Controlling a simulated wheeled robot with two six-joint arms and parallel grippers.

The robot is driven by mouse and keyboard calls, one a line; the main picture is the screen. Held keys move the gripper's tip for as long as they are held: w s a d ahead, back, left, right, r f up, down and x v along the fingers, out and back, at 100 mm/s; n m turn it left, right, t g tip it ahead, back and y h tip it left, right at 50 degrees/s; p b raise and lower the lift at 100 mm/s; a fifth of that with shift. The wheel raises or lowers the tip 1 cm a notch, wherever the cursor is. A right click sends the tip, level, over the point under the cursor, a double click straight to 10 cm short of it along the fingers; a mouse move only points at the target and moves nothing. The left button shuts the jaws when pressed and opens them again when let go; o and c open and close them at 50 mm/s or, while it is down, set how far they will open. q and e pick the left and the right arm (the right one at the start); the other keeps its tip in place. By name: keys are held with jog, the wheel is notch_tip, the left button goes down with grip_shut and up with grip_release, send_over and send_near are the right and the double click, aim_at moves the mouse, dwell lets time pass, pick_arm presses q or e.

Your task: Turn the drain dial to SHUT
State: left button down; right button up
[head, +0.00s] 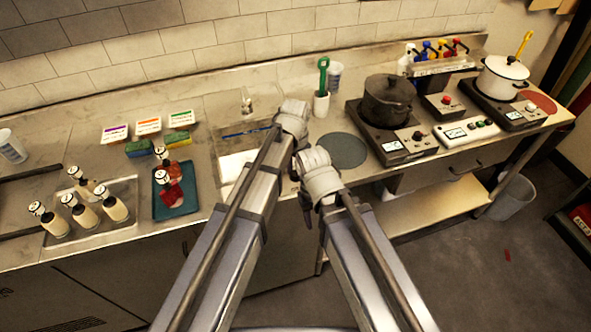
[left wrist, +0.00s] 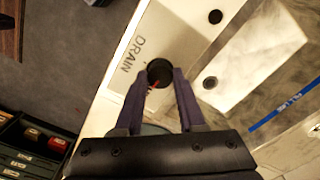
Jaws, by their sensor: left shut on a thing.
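The drain dial (left wrist: 160,72) is a round black knob with a red mark on its edge, in the left wrist view. It sits on the pale counter strip beside the printed word DRAIN (left wrist: 134,54). My left gripper (left wrist: 164,76) has its two dark fingers on either side of the dial, shut on it. No SHUT marking is readable, so the setting cannot be told. In the head view my left arm hides the dial. My right arm's wrist (head: 319,172) is close beside the left arm, and its fingers are not clear.
The sink (head: 231,166) lies beside the dial, with a blue strip at its back. A teal tray (head: 177,205) with bottles is on the left. A round dark mat (head: 342,151) and a dark pot (head: 386,102) on a burner are to the right.

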aim_at(296, 173)
pick_arm(q)
jog(key=shift+n, duration=0.7)
jog(key=c, duration=0.5)
grip_release()
notch_tip(296, 173, up, 8)
jog(key=p, duration=0.8)
jog(key=shift+f, duration=0.1)
